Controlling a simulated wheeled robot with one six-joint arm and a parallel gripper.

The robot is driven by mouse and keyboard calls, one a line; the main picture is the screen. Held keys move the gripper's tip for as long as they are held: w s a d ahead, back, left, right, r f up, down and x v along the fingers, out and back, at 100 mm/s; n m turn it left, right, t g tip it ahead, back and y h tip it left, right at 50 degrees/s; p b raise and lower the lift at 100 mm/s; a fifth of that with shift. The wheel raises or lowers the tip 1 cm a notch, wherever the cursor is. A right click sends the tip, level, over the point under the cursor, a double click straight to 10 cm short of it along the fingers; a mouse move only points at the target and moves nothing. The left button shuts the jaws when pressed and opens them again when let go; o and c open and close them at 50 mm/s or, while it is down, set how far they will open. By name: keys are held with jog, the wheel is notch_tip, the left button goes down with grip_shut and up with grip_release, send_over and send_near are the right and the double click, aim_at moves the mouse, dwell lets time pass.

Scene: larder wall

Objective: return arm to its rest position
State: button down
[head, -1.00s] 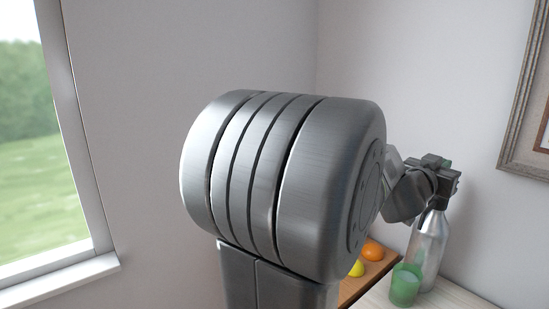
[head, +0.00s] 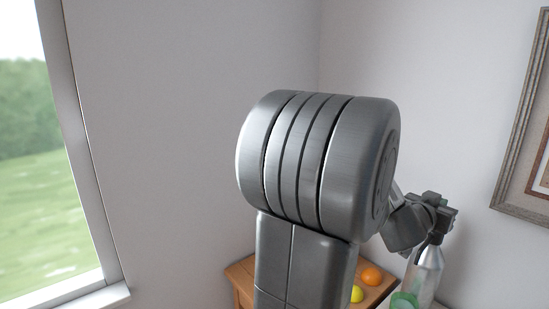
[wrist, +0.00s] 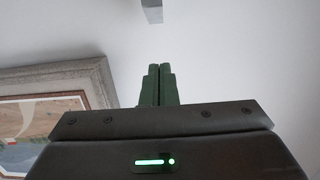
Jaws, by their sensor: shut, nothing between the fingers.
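My gripper (wrist: 159,70) shows in the wrist view with its two green fingers together and nothing between them. Plain wall lies beyond the fingertips there. In the head view, my arm's large grey joint fills the middle. The wrist end of my arm is at the right, above and in front of a silver bottle as seen from here. The fingertips are hidden in the head view.
A silver bottle (head: 426,273), a green cup (head: 404,301), an orange fruit (head: 372,276) and a yellow fruit (head: 356,294) stand low at the right. A wooden surface (head: 240,273) shows behind my arm. A framed picture (head: 511,199) hangs at right; a window (head: 45,180) is at left.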

jog(key=shift+s+r+p, duration=0.1)
jog(key=shift+r+p, duration=0.15)
jog(key=shift+p, duration=0.55)
jog(key=f+v, duration=0.1)
jog(key=v, duration=0.5)
jog(key=x, duration=0.6)
jog(key=shift+r, duration=0.2)
jog(key=shift+f+b, duration=0.25)
jog(key=shift+b, duration=1.3)
jog(key=b, duration=0.5)
jog(key=shift+t+h, duration=0.3)
jog(key=b, duration=0.5)
jog(key=shift+a+t+h, duration=0.15)
jog(key=shift+t+h, duration=0.25)
